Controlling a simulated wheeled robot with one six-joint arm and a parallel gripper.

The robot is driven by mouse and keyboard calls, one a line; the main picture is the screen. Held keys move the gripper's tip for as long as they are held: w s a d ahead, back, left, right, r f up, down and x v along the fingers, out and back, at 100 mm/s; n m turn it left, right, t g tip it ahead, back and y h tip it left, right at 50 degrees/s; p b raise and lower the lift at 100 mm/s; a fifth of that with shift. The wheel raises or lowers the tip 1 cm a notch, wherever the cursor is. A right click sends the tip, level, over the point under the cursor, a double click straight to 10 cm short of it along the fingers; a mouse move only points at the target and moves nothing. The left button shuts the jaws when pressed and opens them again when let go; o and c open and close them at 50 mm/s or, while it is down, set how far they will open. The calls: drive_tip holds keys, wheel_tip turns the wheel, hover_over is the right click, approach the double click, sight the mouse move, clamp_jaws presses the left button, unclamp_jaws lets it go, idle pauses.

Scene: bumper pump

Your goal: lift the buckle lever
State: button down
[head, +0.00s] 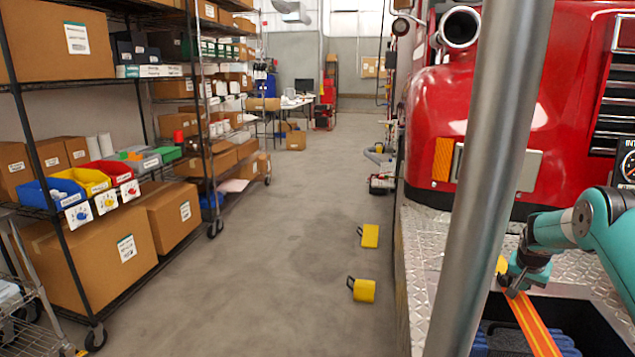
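An orange strap (535,325) runs over the open compartment in the truck's diamond-plate bumper, at the lower right. My gripper (514,288) is at the strap's upper end, close against it or just above it. A small yellow-orange piece (502,265) shows between the grey pole and my gripper; I cannot tell whether it is part of the buckle. The buckle lever cannot be made out; my gripper or the pole may hide it. The fingers are small and dark, and their opening cannot be read.
A grey metal pole (490,180) stands in front of the bumper (425,265), left of my gripper. The red truck (520,110) rises behind. Blue items (565,343) lie in the compartment. Yellow chocks (364,290) are on the floor. Shelves with boxes (115,235) line the left; the aisle between is clear.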

drive_tip(key=shift+w+f, duration=0.15)
drive_tip(key=shift+f, duration=0.15)
